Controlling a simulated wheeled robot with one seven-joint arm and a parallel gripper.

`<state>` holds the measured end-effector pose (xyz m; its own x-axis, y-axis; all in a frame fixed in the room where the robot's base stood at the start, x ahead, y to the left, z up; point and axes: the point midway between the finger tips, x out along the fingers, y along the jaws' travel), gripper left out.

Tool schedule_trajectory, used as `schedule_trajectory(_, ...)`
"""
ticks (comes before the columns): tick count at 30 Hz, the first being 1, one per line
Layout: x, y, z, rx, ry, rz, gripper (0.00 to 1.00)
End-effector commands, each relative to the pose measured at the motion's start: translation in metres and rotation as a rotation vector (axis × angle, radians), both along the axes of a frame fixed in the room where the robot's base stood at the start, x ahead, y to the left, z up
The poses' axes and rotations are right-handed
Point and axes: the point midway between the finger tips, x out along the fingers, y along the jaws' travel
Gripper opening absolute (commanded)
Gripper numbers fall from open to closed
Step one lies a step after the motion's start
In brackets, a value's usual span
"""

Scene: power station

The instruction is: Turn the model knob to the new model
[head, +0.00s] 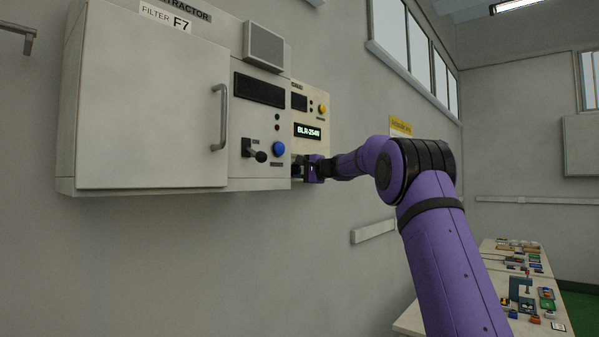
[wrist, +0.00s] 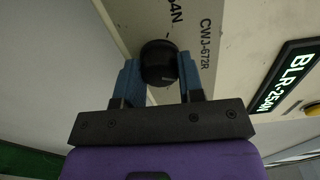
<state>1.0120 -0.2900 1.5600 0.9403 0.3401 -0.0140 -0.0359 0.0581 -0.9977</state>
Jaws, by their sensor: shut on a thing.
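The black round model knob (wrist: 158,60) sits on the pale panel in the wrist view, between the two blue fingers of my gripper (wrist: 159,76). The fingers are shut on its sides. Printed labels lie around the knob: "CWJ-672R" to its right, and one ending in "54N" above it, cut by the frame edge. I cannot tell clearly which label the knob points at. A green-lit display (wrist: 285,80) reads "BLR-254N"; it also shows in the head view (head: 308,131). In the head view my gripper (head: 301,169) is at the panel's lower part and hides the knob.
Left of the small panel is a large cabinet with a door (head: 150,100) and handle (head: 219,117). Nearby are a black lever (head: 254,150), a blue button (head: 278,149) and a yellow button (head: 322,109). A table (head: 490,300) with small parts stands at lower right.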

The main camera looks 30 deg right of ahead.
Motion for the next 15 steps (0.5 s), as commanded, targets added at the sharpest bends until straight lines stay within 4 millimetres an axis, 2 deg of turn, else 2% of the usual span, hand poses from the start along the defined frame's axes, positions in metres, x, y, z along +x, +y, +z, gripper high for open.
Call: schedule_trajectory(15,0.0002,-0.0006,-0.0013,0.415,0.153,0.000,0.12)
